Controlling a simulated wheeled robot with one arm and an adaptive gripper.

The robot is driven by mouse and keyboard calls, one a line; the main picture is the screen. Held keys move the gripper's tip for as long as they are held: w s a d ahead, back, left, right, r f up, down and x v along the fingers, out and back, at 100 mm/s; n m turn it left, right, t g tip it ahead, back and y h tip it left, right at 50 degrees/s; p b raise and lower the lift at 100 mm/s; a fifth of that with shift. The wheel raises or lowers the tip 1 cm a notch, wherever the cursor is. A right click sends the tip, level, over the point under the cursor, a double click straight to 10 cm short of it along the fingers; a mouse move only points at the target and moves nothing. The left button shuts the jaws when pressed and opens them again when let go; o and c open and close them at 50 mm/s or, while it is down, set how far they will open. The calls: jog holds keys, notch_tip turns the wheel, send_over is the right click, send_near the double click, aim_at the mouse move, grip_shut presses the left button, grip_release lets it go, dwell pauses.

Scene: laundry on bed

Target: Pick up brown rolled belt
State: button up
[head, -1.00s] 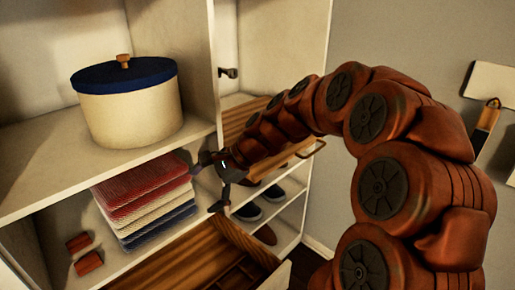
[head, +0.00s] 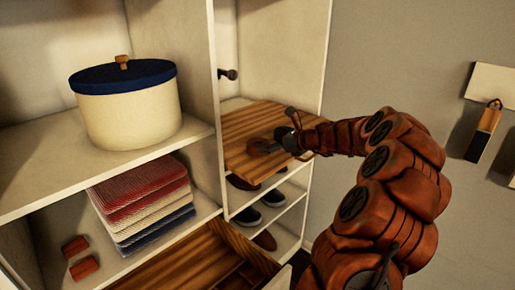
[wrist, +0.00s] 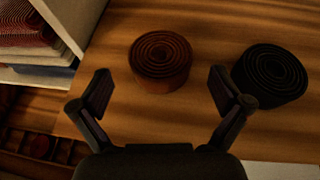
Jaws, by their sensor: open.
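The brown rolled belt (wrist: 161,62) stands as a flat coil on the wooden pull-out shelf (wrist: 215,25) in the wrist view. My gripper (wrist: 160,90) is open, with its two fingers spread to the left and right of the near side of the brown belt. Nothing is between the fingertips that I can see being gripped. A black rolled belt (wrist: 270,73) lies on the same shelf to the right, just beyond the right finger. In the head view my gripper (head: 281,144) is over the wooden shelf (head: 250,122), close to the brown coil (head: 262,147).
Folded red, white and blue cloths (head: 140,200) lie on the shelf to the left. A round box with a blue lid (head: 125,105) stands above them. An open wooden drawer (head: 200,265) is below. Shoes (head: 247,216) sit on lower shelves. A cabinet divider (wrist: 62,22) is near the left finger.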

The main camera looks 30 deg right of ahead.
aim_at(259, 143)
jog(key=shift+f+p+x, duration=0.15)
jog(key=shift+f+x, duration=0.05)
jog(key=shift+x, duration=1.1)
jog(key=shift+f+p+x, duration=0.15)
jog(key=shift+f+x, duration=0.05)
jog(key=shift+x, duration=1.1)
jog(key=shift+s+d, duration=0.1)
jog(key=shift+s, duration=0.05)
jog(key=shift+c, duration=0.4)
jog(key=c, duration=1.1)
jog(key=shift+o, duration=0.2)
jog(key=shift+r, duration=0.1)
jog(key=shift+r, duration=1.5)
jog(key=shift+s+r, duration=0.2)
jog(key=s+a, duration=0.3)
jog(key=s+a+r+b, duration=0.1)
jog(key=s+a, duration=0.2)
jog(key=s, duration=0.1)
jog(key=s+a+b, duration=0.1)
jog(key=s+a, duration=0.2)
jog(key=s, duration=0.1)
jog(key=shift+s+a+r, duration=0.1)
jog(key=shift+a+r, duration=0.05)
jog(key=shift+r, duration=0.05)
jog(key=shift+s+a, duration=0.45)
